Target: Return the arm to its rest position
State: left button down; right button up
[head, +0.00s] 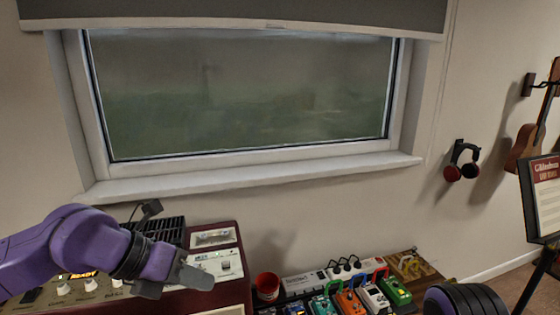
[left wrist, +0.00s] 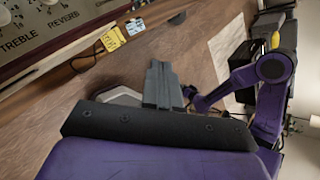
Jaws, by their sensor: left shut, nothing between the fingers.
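My left arm (head: 65,245) reaches in from the left in the head view. Its gripper (head: 197,278) is shut and empty, above the front panel of a dark red amplifier-like unit (head: 228,236). In the left wrist view the shut fingers (left wrist: 163,75) point away from the camera with nothing between them. Part of my other purple arm (left wrist: 272,68) shows at the right of that view. A dark ringed part of my body (head: 460,299) shows at the bottom right of the head view. My right gripper cannot be made out.
Several coloured pedals (head: 372,297) and a red cup (head: 267,286) stand right of the unit. A window (head: 240,95) fills the wall behind. Headphones (head: 461,163), a guitar (head: 527,140) and a music stand (head: 541,195) are at the right.

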pick_arm(q)
jog(key=s+a+f+m+y, duration=0.1)
jog(key=a+f+m+y, duration=0.2)
jog(key=f, duration=0.7)
jog(key=s+a+f+m+t+y, duration=0.1)
jog(key=f+m+y, duration=0.4)
jog(key=f, duration=0.5)
jog(key=s+a+f+m+y, duration=0.1)
jog(key=a+f+m+y, duration=0.3)
jog(key=f, duration=0.6)
jog(key=s+a+f+m, duration=0.4)
jog(key=s+f+m, duration=0.2)
jog(key=s, duration=0.3)
jog(key=s+a+f+m+g, duration=0.1)
jog(key=s+a+f+m, duration=0.3)
jog(key=s+f+m, duration=0.3)
jog(key=s, duration=0.3)
jog(key=shift+s+m+g+h, duration=0.2)
jog(key=shift+m+g+h, duration=0.1)
jog(key=shift+a, duration=0.1)
